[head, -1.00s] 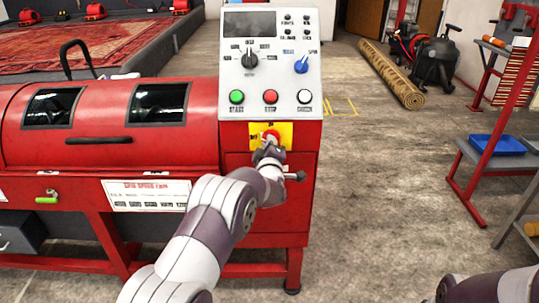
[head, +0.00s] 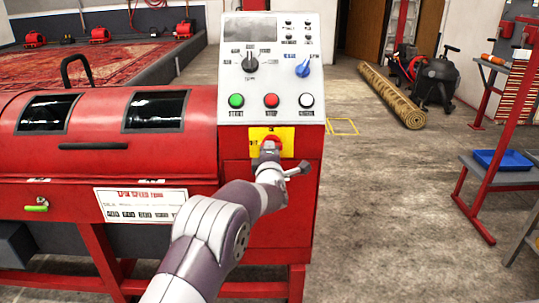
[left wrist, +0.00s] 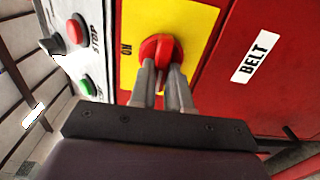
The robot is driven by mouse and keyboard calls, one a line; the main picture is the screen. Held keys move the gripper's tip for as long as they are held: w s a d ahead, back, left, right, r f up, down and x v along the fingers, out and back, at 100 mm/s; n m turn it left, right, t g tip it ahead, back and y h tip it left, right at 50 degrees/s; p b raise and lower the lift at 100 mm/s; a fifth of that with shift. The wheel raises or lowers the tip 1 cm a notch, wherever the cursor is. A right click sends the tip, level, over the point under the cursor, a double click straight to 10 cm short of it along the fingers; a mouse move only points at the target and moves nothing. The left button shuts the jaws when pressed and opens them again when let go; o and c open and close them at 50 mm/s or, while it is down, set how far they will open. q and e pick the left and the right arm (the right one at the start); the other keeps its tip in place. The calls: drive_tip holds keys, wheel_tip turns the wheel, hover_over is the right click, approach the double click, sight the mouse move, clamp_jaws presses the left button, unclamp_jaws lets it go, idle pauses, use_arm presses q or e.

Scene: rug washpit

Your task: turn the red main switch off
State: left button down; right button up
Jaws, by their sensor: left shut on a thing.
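The red main switch (head: 271,142) is a rotary knob on a yellow plate (head: 287,135) on the front of the red machine, below the white control panel. In the left wrist view the red knob (left wrist: 160,47) sits on the yellow plate (left wrist: 198,20) with "ON" printed beside it. My left gripper (head: 271,152) is at the switch, and its two fingers (left wrist: 161,72) are shut on the knob from either side. The fingertips and arm hide part of the knob and plate. My right gripper is not in the head view.
The white panel (head: 271,85) carries green, red and white buttons and two selector knobs above the switch. A black T-handle (head: 298,169) sticks out right of my gripper. A "BELT" label (left wrist: 255,56) is beside the plate. Open floor and a rolled rug (head: 392,95) lie to the right.

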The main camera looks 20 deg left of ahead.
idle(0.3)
use_arm(q)
drive_tip(key=c, duration=1.1)
unclamp_jaws()
drive_tip(key=p+v, duration=0.1)
drive_tip(key=v, duration=1.1)
drive_tip(key=shift+s+d, duration=0.1)
drive_tip(key=shift+s, duration=0.25)
